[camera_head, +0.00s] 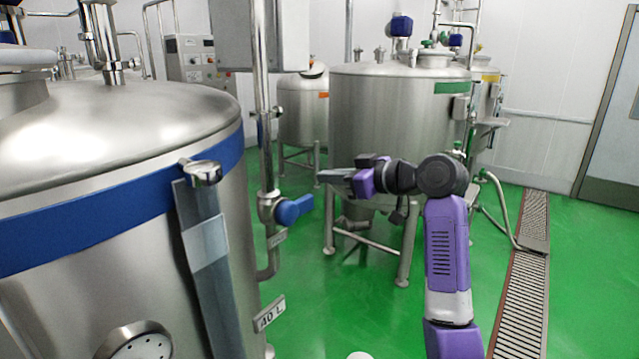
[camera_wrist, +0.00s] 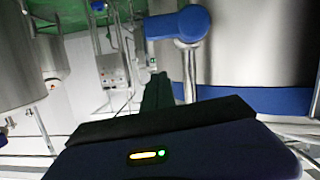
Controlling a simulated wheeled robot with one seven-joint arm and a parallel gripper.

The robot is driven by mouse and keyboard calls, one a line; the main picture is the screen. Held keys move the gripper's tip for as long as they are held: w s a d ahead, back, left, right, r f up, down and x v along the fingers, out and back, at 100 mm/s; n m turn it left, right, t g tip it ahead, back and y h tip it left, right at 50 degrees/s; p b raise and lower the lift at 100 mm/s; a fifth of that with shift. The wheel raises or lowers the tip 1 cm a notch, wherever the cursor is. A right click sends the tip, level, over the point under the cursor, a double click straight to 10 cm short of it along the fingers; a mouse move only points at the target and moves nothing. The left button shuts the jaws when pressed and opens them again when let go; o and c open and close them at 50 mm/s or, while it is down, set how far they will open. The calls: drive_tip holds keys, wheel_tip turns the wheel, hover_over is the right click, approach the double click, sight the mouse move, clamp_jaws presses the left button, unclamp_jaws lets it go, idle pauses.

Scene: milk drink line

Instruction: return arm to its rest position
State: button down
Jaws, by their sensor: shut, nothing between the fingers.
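My arm, purple and black, stands in the right half of the head view, its end reaching left. My gripper (camera_head: 335,176) is shut and empty, in open air to the right of the blue valve handle (camera_head: 293,210) on the vertical pipe. In the wrist view the gripper (camera_wrist: 157,90) shows dark in the middle, with the blue valve handle (camera_wrist: 178,23) just beside it. I cannot judge the exact gap between them.
A large steel tank (camera_head: 120,125) with a blue band fills the left side. Another tank (camera_head: 385,110) with a green label stands behind my arm. A floor drain grate (camera_head: 522,290) runs at right. Green floor (camera_head: 570,270) beyond it is clear.

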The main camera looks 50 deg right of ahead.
drive_tip(key=shift+b+v, duration=0.45)
drive_tip(key=shift+v, duration=2.2)
drive_tip(key=shift+d, duration=0.1)
